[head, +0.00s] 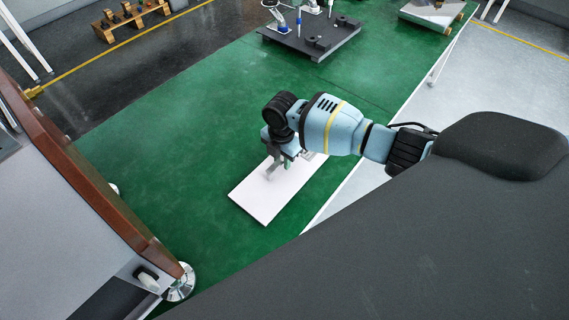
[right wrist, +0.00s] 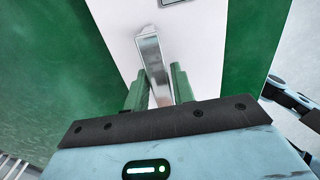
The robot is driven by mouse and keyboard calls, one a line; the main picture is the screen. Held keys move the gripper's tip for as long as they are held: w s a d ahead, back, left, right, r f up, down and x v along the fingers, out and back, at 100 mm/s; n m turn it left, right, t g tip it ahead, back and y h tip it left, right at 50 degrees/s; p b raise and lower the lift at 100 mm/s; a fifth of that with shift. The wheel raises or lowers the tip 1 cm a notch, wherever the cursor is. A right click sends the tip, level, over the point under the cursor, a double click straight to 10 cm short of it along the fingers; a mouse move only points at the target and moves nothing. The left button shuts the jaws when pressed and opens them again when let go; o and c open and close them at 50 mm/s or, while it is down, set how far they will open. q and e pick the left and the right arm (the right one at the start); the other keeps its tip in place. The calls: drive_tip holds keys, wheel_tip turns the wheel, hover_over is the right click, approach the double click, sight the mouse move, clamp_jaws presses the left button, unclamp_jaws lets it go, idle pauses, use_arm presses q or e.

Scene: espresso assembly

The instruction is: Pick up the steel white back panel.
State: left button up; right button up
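The white back panel (head: 265,203) lies flat on the green table top beneath my right gripper. A shiny steel bar (right wrist: 153,62) stands up from the white panel (right wrist: 117,28) in the right wrist view. My right gripper (head: 279,169) is low over the panel's far part. In the right wrist view the green fingers of my right gripper (right wrist: 159,84) stand on either side of the bar. White shows between the left finger and the bar, so the fingers look open around it. My arm hides the panel's far end. My left gripper is not in view.
A dark grey board (head: 310,41) with small parts stands at the back of the table. A shiny metal block (head: 433,12) sits at the far right corner. A wooden rack (head: 130,17) is at the far left. Green table left of the panel is clear.

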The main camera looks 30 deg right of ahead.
sight(282, 158)
clamp_jaws()
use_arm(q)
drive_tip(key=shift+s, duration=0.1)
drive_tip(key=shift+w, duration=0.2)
use_arm(e)
drive_tip(key=shift+w+r, duration=0.1)
drive_tip(key=shift+r, duration=0.1)
